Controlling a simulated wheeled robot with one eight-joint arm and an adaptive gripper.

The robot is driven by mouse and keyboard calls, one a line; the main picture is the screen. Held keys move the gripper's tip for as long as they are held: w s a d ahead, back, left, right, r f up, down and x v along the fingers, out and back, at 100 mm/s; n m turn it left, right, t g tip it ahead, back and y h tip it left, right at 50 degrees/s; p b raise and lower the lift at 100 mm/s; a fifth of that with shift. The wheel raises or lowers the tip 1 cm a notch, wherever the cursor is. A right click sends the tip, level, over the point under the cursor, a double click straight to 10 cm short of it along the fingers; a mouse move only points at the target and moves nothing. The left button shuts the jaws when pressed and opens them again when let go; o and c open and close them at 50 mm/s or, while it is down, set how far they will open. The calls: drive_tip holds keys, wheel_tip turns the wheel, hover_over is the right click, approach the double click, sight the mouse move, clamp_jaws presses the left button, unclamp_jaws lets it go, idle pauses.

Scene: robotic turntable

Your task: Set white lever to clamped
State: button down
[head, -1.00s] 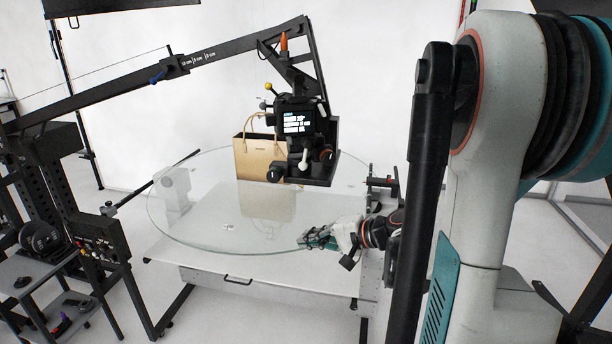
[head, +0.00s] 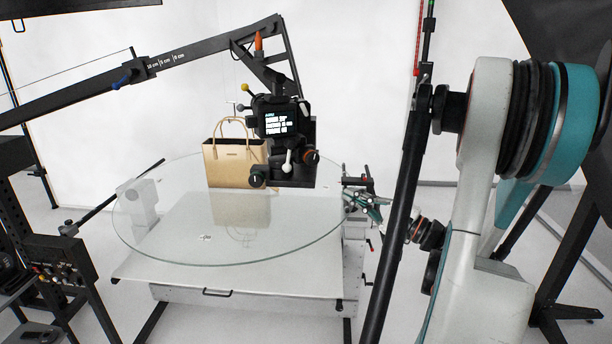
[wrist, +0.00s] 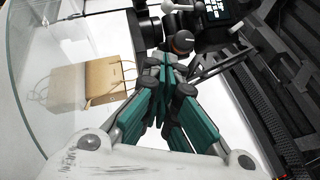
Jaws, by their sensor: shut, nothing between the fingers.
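The white lever (head: 287,162) hangs down, slightly tilted, from the front of the black camera head (head: 279,120) with a lit screen, above the glass turntable. A white lever part also shows at the top of the wrist view (wrist: 168,5), cut off by the edge. My gripper (head: 355,200) is at the right edge of the turntable, below and right of the lever and apart from it. In the wrist view its teal fingers (wrist: 164,62) are together and empty, pointing toward the camera head. Whether the lever is clamped cannot be told.
A tan bag (head: 234,163) stands on the glass turntable (head: 160,225) behind the camera head. A black boom (head: 190,60) holds the head from above left. An orange-ringed knob (head: 311,157) sits right of the lever. The turntable's front is clear.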

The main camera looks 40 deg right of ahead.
sight(288, 155)
drive_tip(key=shift+w, duration=0.1)
drive_tip(key=shift+s+a+r+b+x, duration=0.15)
drive_tip(key=shift+a+x, duration=0.3)
drive_tip(key=shift+x, duration=1.65)
drive_tip(key=shift+s+a+r+b+x, duration=0.1)
drive_tip(key=shift+a+x, duration=0.35)
drive_tip(key=shift+x, duration=1.65)
drive_tip(key=shift+s+a+r+b+x, duration=0.15)
drive_tip(key=shift+a+x, duration=0.3)
drive_tip(key=shift+x, duration=1.7)
